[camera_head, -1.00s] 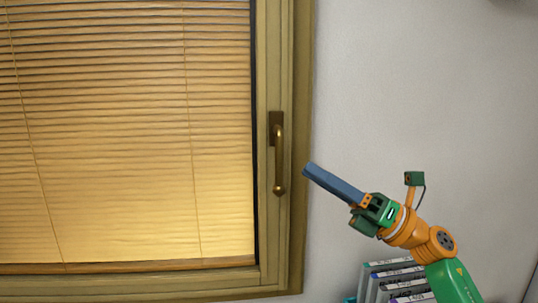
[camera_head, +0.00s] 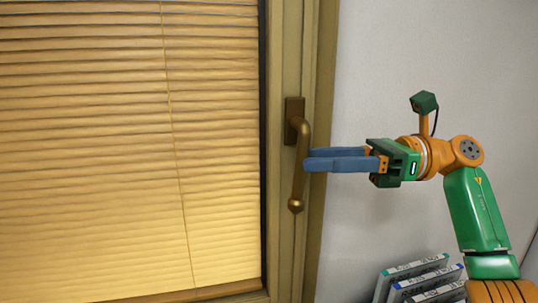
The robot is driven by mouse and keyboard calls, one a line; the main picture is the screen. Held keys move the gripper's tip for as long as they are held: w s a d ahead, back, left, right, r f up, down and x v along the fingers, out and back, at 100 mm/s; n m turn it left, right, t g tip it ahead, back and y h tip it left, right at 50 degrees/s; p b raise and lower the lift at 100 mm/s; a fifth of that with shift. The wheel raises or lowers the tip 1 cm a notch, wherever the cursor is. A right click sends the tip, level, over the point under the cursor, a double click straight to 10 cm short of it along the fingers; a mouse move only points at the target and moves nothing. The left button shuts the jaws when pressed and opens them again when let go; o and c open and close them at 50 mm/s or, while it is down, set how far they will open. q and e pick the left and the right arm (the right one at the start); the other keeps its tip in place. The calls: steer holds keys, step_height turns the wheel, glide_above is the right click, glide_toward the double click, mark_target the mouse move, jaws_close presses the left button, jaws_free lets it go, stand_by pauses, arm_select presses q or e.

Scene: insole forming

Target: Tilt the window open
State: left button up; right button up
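The window (camera_head: 279,249) has a wooden frame and a lowered blind (camera_head: 90,150), and it fills the left side of the head view. Its brass handle (camera_head: 299,185) hangs pointing down from a plate on the right side of the sash. The sash looks closed against the frame. My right gripper (camera_head: 306,159) comes in from the right, level with the middle of the handle. Its blue fingers point left, with their tips just right of the handle or touching it. A narrow gap shows between the two fingers. Nothing shows between them. My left gripper is out of view.
Several binders or cases (camera_head: 415,275) stand at the bottom right, below my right arm. A bare grey wall (camera_head: 420,50) is to the right of the window, with free room above the arm.

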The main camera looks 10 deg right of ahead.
mark_target(296, 160)
steer(key=a+p, duration=0.1)
steer(key=a, duration=0.4)
steer(key=shift+a+r, duration=0.1)
steer(key=shift+a, duration=0.15)
steer(key=shift+w+a, duration=0.2)
steer(key=shift+d, duration=0.15)
jaws_close()
steer(key=shift+s, duration=0.1)
stand_by(0.6)
